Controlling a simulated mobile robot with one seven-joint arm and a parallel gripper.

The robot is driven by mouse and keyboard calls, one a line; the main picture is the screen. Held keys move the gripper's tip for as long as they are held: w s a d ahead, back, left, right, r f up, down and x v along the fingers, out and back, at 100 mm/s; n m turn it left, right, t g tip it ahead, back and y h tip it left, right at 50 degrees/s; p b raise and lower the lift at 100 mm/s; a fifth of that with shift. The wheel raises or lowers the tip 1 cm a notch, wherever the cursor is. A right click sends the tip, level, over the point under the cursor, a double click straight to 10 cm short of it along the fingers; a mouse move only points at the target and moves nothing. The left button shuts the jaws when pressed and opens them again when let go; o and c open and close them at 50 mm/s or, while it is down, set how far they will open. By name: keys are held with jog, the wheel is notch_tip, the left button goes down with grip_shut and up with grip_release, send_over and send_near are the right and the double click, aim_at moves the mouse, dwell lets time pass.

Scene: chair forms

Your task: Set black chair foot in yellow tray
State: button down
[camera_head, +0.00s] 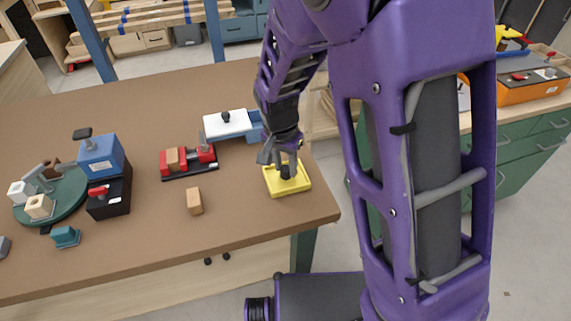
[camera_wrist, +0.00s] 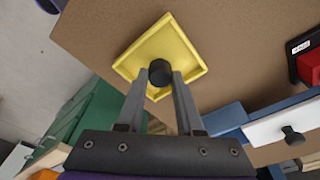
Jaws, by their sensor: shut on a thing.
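The yellow tray (camera_head: 288,188) lies near the right front corner of the brown table. It also shows in the wrist view (camera_wrist: 188,49), turned at an angle. The black chair foot (camera_wrist: 160,72) is between the fingertips of my gripper (camera_wrist: 161,76), which is shut on it. In the head view the black foot (camera_head: 286,173) shows below my gripper (camera_head: 281,158), over the middle of the tray. I cannot tell whether the foot touches the tray floor. My fingers hide part of the foot and the tray's near side.
A blue box with a white top (camera_head: 227,124) stands behind the tray. A red vise (camera_head: 188,158) and a wooden block (camera_head: 194,201) are to the left. A blue-and-black machine (camera_head: 102,170) and a green round plate (camera_head: 58,200) are farther left. The table edge is close.

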jog(key=shift+f, duration=0.45)
grip_release()
dwell(0.3)
jog(key=shift+r, duration=0.15)
jog(key=shift+r+p, duration=2.1)
jog(key=shift+r, duration=0.8)
